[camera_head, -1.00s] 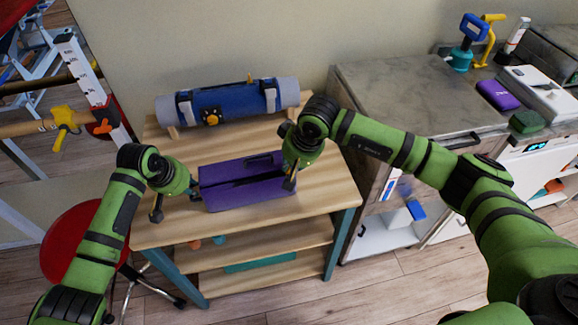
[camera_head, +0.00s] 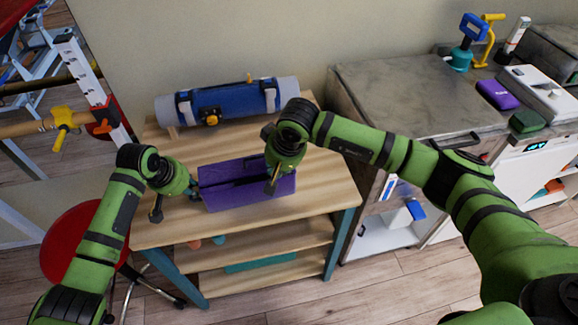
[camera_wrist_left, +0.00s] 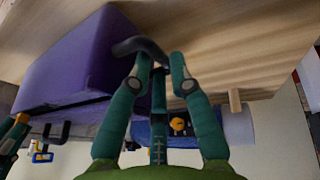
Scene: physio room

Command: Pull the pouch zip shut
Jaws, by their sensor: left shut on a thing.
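The purple pouch (camera_head: 230,199) lies on the wooden table, with a dark slit along its top. It also shows in the left wrist view (camera_wrist_left: 75,60). My left gripper (camera_head: 196,190) is at the pouch's left end. In the wrist view its teal fingers (camera_wrist_left: 158,70) are closed around the dark loop (camera_wrist_left: 138,45) on that end. My right gripper (camera_head: 272,182) points down over the right part of the pouch top and hides part of the slit. The zip pull cannot be made out, and whether the right fingers hold anything is hidden.
The wooden table (camera_head: 325,185) has free room right of the pouch. A blue roll (camera_head: 240,102) with straps lies behind it. A grey-topped cabinet (camera_head: 400,90) stands to the right, and a red stool (camera_head: 75,245) is at the left.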

